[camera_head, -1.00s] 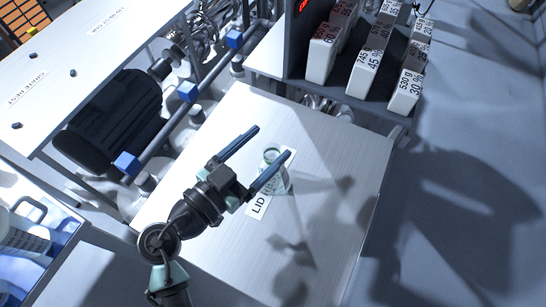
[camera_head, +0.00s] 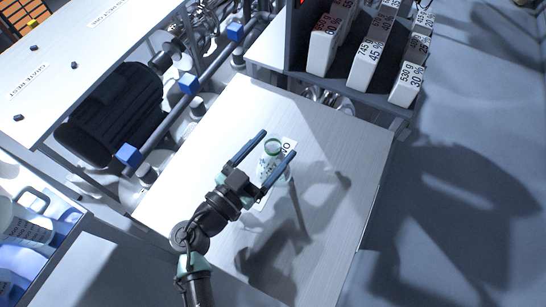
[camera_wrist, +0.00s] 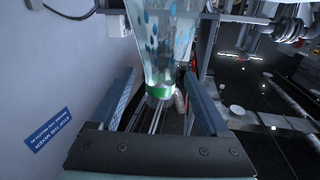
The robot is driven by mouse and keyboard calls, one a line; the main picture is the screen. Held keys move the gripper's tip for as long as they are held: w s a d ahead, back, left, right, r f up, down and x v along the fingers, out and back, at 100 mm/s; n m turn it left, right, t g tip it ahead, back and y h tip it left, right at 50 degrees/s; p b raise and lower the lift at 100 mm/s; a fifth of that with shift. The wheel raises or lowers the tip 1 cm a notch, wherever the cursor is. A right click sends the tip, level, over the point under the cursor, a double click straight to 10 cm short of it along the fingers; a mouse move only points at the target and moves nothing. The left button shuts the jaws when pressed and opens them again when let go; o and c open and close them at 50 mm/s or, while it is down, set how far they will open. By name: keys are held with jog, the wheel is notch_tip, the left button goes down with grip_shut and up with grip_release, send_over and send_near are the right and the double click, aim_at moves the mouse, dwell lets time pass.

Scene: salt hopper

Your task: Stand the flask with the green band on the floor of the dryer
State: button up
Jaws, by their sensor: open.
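The clear flask (camera_head: 268,168) with a green band stands on the pale table, beside a white label. In the wrist view the flask (camera_wrist: 163,45) shows blue spots, with the green band at the end nearer my gripper. My gripper (camera_head: 278,143) is open, with one blue finger on each side of the flask. In the wrist view the flask appears between the fingers of my gripper (camera_wrist: 162,78), with gaps on both sides. I cannot identify the dryer for certain in these views.
The pale table (camera_head: 340,150) has free room right of the flask. A dark rack (camera_head: 340,84) of white labelled blocks stands behind it. A pipe with blue fittings (camera_head: 188,84) and a black cylinder (camera_head: 115,112) lie left. A blue-lit container (camera_head: 62,228) is at lower left.

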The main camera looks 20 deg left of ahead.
jog(key=p+x, duration=0.1)
jog(key=x, duration=0.3)
jog(key=shift+a+r, duration=0.1)
jog(key=shift+s, duration=0.1)
grip_shut()
